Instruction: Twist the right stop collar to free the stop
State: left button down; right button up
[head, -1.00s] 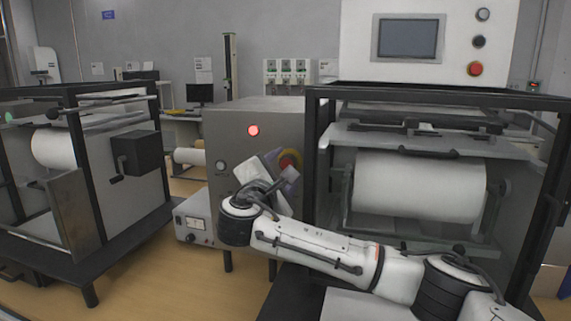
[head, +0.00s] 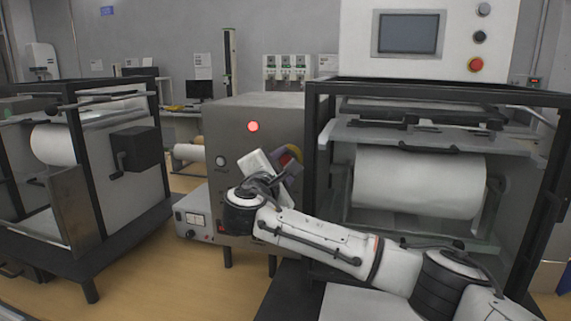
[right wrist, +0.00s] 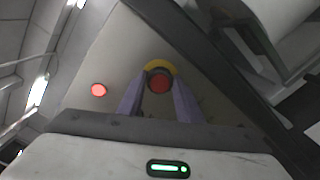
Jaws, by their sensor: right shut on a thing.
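The stop is a red button with a dark collar and a yellow ring on the grey cabinet's front. In the right wrist view the red stop (right wrist: 160,82) sits between the two purple-grey fingers of my right gripper (right wrist: 159,92). The fingers are shut on its collar, one on each side. In the head view the right gripper (head: 288,164) is at the cabinet's right side, and only a little of the yellow and red stop (head: 284,157) shows behind the fingers. My left gripper is not in view.
The grey cabinet (head: 225,125) has a lit red lamp (head: 253,126) and a small round knob (head: 220,161). The black frame (head: 313,180) of the roll machine stands close on the right. A white meter box (head: 192,215) is low on the left.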

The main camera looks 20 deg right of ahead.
jog(key=m+b, duration=0.2)
jog(key=m, duration=0.1)
jog(key=m+b, duration=0.3)
jog(key=m, duration=0.1)
jog(key=shift+f+m+b, duration=0.2)
jog(key=shift+m+b, duration=0.1)
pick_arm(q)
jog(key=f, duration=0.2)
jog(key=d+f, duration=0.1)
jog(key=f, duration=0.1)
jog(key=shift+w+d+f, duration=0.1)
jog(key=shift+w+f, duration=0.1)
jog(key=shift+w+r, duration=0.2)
